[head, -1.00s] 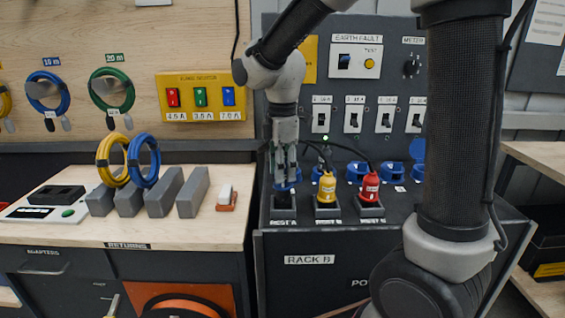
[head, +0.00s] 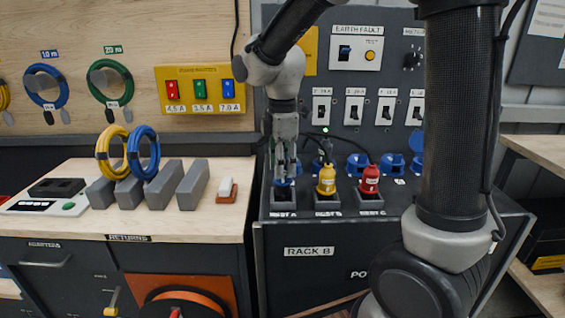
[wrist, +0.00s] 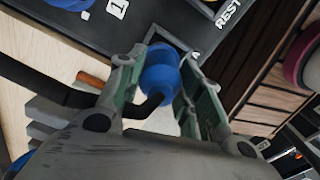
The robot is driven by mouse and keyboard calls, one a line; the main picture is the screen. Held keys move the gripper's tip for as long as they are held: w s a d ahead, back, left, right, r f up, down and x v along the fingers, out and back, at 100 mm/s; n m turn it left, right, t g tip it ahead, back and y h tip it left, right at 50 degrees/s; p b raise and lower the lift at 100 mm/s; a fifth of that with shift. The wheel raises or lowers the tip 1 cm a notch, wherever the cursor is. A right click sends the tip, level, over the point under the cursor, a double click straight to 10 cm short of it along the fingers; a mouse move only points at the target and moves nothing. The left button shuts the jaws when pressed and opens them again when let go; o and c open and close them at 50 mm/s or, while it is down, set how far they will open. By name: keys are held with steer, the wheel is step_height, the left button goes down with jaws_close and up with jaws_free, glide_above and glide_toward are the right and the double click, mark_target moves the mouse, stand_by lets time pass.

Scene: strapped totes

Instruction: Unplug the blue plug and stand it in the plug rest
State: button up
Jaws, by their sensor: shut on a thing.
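The blue plug (wrist: 158,75) is between the fingers of my gripper (wrist: 160,84) in the wrist view, with its dark cable bending away beside them. In the head view my gripper (head: 284,172) points down at the leftmost plug rest (head: 284,199), labelled REST A, and the plug shows only as a bit of blue (head: 284,183) at the fingertips. The plug is upright at the mouth of that rest. How deep it sits is hidden by the fingers.
A yellow plug (head: 326,181) and a red plug (head: 369,180) stand in the rests to the right, close to my gripper. Blue socket covers (head: 357,163) line the panel behind. The bench on the left holds cable coils (head: 144,153) on grey blocks (head: 193,186).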

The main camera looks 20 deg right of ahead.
steer(key=shift+f, duration=1.15)
stand_by(0.4)
steer(key=o, duration=1.2)
steer(key=shift+r, duration=0.1)
step_height(320, 180, up, 12)
steer(key=shift+f, duration=0.1)
steer(key=shift+w+m, duration=0.15)
steer(key=shift+m, duration=0.75)
steer(key=m, duration=0.1)
steer(key=s+f+m, duration=0.1)
steer(key=f+m, duration=0.1)
steer(key=shift+s+d+f, duration=0.1)
steer(key=shift+s+d, duration=0.15)
steer(key=shift+d, duration=0.05)
steer(key=s+d+m+t, duration=0.1)
steer(key=s+d+m, duration=0.3)
steer(key=s, duration=0.2)
steer(key=s+d+m+t, duration=0.2)
steer(key=s+d+m, duration=0.2)
steer(key=s+d, duration=0.1)
steer(key=s+d+m+t, duration=0.1)
steer(key=s+d+m, duration=0.3)
steer(key=s+d, duration=0.1)
steer(key=shift+s+d+r+m, duration=0.1)
steer(key=shift+s+r+m, duration=0.1)
steer(key=shift+s, duration=0.25)
steer(key=shift+s+d+r+m, duration=0.1)
steer(key=shift+s+r, duration=0.1)
steer(key=shift+s, duration=0.25)
